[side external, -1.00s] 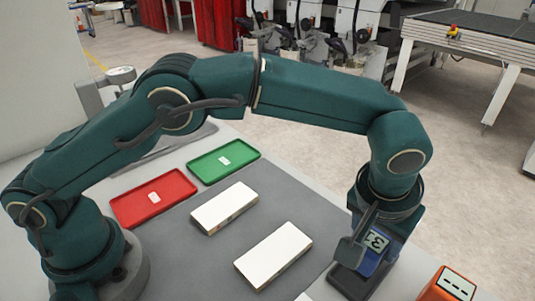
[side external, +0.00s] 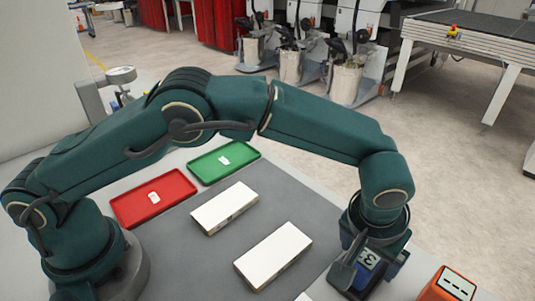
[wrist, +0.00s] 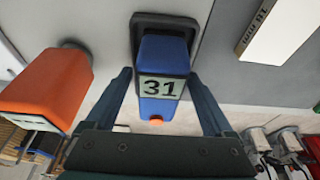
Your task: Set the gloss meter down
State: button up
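The gloss meter (wrist: 162,63) is a blue block with an orange button and a pale display reading 31. In the wrist view it stands between the two fingers of my gripper (wrist: 160,73), which close around its sides. Its far end is at a dark rounded holder (wrist: 143,19); I cannot tell how firmly it rests there. In the side view the gloss meter (side external: 369,258) is partly hidden by my gripper (side external: 367,268), low over the front right of the bench, with the dark holder below it.
An orange block (side external: 449,285) with a display stands right of the gripper. Two white panels (side external: 225,208) (side external: 273,255) lie on the grey mat (side external: 200,250). A red tray (side external: 135,211) and a green tray (side external: 207,173) lie farther back, each with a pale label.

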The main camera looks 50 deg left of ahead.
jog(key=shift+r, duration=0.1)
jog(key=v, duration=1.1)
jog(key=shift+s+a+r, duration=0.15)
jog(key=shift+r, duration=0.5)
jog(key=s+a+r, duration=0.2)
jog(key=a+r, duration=0.1)
jog(key=a, duration=0.4)
jog(key=s+a+r, duration=0.1)
jog(key=a+r, duration=0.3)
jog(key=a, duration=0.4)
jog(key=s+a+f+t, duration=0.2)
jog(key=s+a+f, duration=0.3)
jog(key=s+a, duration=0.3)
jog(key=s, duration=0.2)
jog(key=shift+s+a, duration=0.35)
